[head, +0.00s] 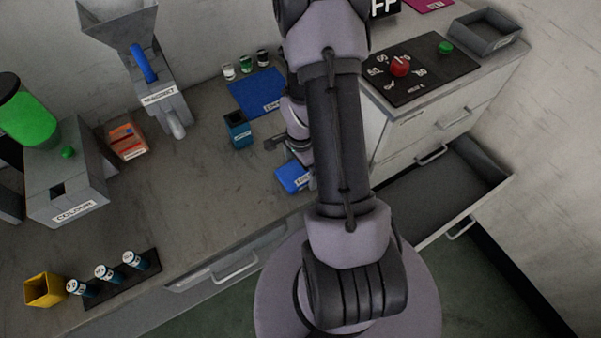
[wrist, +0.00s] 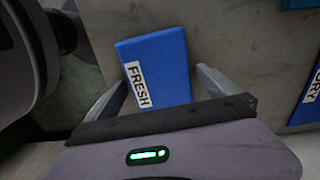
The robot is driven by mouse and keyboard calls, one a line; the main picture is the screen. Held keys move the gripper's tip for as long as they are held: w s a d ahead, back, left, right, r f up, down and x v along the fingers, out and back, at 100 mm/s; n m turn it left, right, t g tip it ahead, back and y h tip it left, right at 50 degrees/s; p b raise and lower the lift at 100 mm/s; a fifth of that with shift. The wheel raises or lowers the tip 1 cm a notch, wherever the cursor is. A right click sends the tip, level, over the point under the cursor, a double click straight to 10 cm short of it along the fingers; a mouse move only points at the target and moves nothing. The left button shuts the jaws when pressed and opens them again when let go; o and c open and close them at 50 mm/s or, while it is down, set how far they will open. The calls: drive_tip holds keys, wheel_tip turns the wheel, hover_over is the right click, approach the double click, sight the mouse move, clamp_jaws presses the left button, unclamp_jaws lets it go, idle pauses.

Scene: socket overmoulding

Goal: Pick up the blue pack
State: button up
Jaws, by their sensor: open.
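The blue pack (wrist: 165,62) is a flat blue block with a white label reading FRESH. It lies on the counter near its front edge, and in the head view the blue pack (head: 291,178) is partly hidden by my arm. My gripper (wrist: 162,82) is open in the wrist view, with one finger on each side of the pack's near end. The fingers look apart from the pack's sides; I cannot tell their height above the counter. In the head view my gripper is mostly hidden behind the arm.
A blue mat (head: 257,92) and a teal open box (head: 238,131) are on the counter behind the pack. An open drawer (head: 440,190) juts out at the right. A black panel with a red button (head: 400,65) sits on the right counter.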

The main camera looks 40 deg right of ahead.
drive_tip(key=shift+r, duration=0.1)
drive_tip(key=c, duration=1.5)
drive_tip(key=shift+o, duration=0.2)
